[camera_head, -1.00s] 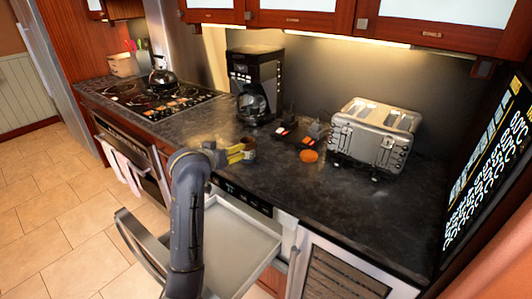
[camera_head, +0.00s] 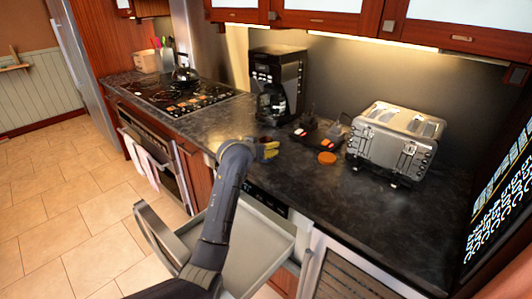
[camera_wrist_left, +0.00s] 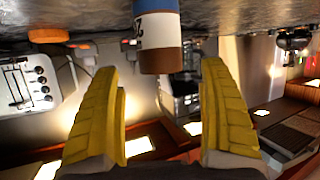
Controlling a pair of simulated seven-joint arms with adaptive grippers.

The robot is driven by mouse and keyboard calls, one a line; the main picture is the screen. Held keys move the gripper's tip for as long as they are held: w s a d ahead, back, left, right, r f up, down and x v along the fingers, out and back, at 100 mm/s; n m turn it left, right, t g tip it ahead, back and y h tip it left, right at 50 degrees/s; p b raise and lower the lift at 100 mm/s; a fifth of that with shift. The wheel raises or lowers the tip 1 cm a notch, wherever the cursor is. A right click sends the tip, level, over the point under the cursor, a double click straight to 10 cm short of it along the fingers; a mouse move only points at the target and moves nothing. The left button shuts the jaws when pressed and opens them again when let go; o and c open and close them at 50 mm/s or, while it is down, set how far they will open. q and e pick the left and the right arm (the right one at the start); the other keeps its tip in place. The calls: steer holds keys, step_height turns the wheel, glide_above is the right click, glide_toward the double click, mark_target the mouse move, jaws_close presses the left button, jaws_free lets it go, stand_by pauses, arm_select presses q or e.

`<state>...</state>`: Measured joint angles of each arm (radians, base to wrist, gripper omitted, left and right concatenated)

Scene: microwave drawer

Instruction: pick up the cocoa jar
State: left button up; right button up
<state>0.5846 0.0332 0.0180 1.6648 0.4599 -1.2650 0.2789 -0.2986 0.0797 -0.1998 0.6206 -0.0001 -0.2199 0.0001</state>
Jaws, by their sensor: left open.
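The cocoa jar (camera_wrist_left: 157,40), with a brown, white and blue surface, shows in the left wrist view, which looks upside down. It stands on the dark counter. In the head view I cannot make it out behind my arm and gripper. My left gripper (camera_head: 268,149) is low over the counter in front of the coffee maker. Its yellow fingers are open, and in the left wrist view the jar appears between and beyond the fingertips. My right gripper is not in view.
The coffee maker (camera_head: 277,84) stands behind the gripper. A toaster (camera_head: 396,142) and a round orange object (camera_head: 327,158) are to its right. The microwave drawer (camera_head: 262,236) is open below the counter edge. The counter front (camera_head: 385,215) at right is clear.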

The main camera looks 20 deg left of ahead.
mark_target(268, 141)
arm_select(q)
steer(key=shift+x, duration=2.8)
steer(key=shift+w+r, duration=0.1)
steer(key=shift+r, duration=0.05)
steer(key=c, duration=1.4)
steer(key=shift+r, duration=0.1)
